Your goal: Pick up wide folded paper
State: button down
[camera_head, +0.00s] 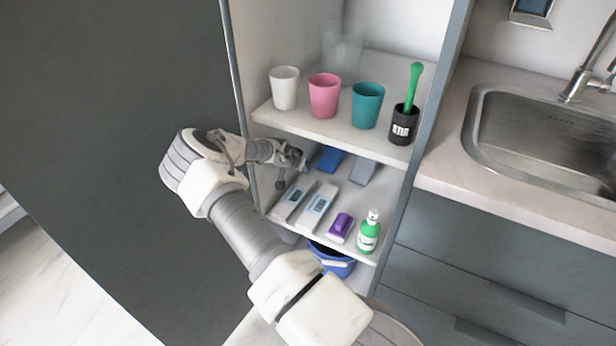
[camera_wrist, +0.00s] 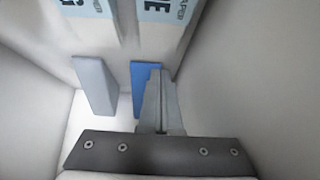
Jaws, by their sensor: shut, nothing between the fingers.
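Two pale packets with light-blue printed labels lie on the lower shelf, a left one (camera_head: 294,198) and a right one (camera_head: 318,207). Their labels show cut off at the top of the wrist view, one packet (camera_wrist: 88,8) with a "G" and the other (camera_wrist: 165,9) with an "E". I cannot tell which thing is the wide folded paper. A blue slab (camera_head: 331,158) and a grey slab (camera_head: 363,172) lie farther back. My gripper (camera_wrist: 160,78) is shut and empty, partly covering the blue slab (camera_wrist: 146,88); the grey slab (camera_wrist: 95,85) is beside it. Contact is unclear.
The upper shelf (camera_head: 335,133) is close above my gripper and bears cups and a black holder (camera_head: 403,125). A purple item (camera_head: 341,225) and a green bottle (camera_head: 368,232) stand at the lower shelf's front right. A blue bin (camera_head: 333,262) is below.

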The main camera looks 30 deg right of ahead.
aim_at(303, 183)
jog(key=d, duration=0.1)
jog(key=w+d+b, duration=0.1)
jog(key=d, duration=0.1)
jog(key=w+d, duration=0.1)
jog(key=shift+w+d+f, duration=0.2)
jog(key=shift+w, duration=0.05)
jog(key=f+b, duration=0.2)
jog(key=f, duration=0.3)
jog(key=shift+a+f+b, duration=0.1)
jog(key=shift+a+b, duration=0.1)
jog(key=shift+b, duration=0.15)
jog(key=shift+s+a+r+p, duration=0.15)
jog(key=shift+a+r+p, duration=0.1)
jog(key=shift+r+p, duration=0.35)
jog(key=shift+s+a+f+p, duration=0.15)
jog(key=shift+a+f+p, duration=0.05)
jog(key=shift+f+p, duration=0.1)
jog(key=shift+a, duration=0.1)
jog(key=s+a, duration=0.1)
jog(key=a, duration=0.1)
jog(key=s+a+p, duration=0.1)
jog(key=a, duration=0.1)
jog(key=shift+s+r, duration=0.1)
jog(key=shift+s, duration=0.05)
jog(key=shift+s+a, duration=0.25)
